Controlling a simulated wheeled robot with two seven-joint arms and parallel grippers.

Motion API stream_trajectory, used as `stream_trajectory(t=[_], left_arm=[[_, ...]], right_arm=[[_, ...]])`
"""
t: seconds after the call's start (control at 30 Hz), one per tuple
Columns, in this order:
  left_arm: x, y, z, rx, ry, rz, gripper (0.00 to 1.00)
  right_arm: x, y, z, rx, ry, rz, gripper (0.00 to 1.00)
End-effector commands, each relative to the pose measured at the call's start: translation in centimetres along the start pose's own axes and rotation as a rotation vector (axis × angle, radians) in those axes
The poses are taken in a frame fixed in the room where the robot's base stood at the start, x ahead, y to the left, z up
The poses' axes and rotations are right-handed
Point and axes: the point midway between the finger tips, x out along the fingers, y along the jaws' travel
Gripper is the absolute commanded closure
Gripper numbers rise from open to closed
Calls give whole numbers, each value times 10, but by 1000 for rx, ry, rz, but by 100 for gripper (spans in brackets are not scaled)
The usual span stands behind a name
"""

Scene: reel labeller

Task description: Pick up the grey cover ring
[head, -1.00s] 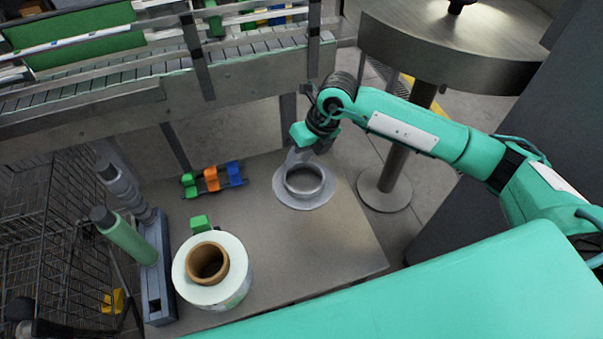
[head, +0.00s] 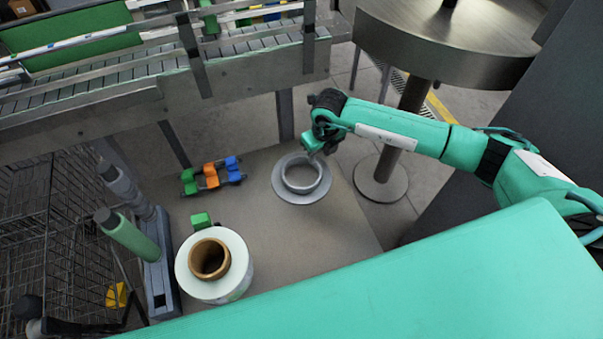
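The grey cover ring (head: 290,194), a wide flat flange with a raised round collar, lies on the grey table (head: 290,245) near its back right. My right gripper (head: 318,156) points down at the ring's upper right edge, very close to the collar. Its fingers are small and partly hidden by the wrist, so I cannot tell whether they are open or touching the ring.
A white label reel (head: 238,280) with a brown core stands at the table's front. A small green block (head: 201,220) sits behind it. Green, orange and blue pieces (head: 211,175) lie at the back. A holder with a green roller (head: 130,238) stands left. A conveyor (head: 230,75) runs behind.

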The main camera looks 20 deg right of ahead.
Motion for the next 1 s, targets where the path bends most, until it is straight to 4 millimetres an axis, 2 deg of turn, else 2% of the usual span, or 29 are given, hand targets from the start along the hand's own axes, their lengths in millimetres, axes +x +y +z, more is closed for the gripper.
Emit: stream_trajectory(t=[0.03,0.1,0.3,0.57,0.73,1.0], left_arm=[[-10,0,-1,0,0,0,25],[-16,0,-2,0,0,0,25],[-20,0,-2,0,0,0,25],[-19,0,-2,0,1,0,25],[-19,0,-2,0,1,0,25],[-19,0,-2,0,1,0,25]], right_arm=[[4,0,-2,1,6,0,64],[14,1,-3,1,5,-1,64],[38,0,-3,1,3,-1,64],[41,1,-2,0,0,0,64],[40,1,-2,0,1,0,98],[40,1,-2,0,0,0,100]])
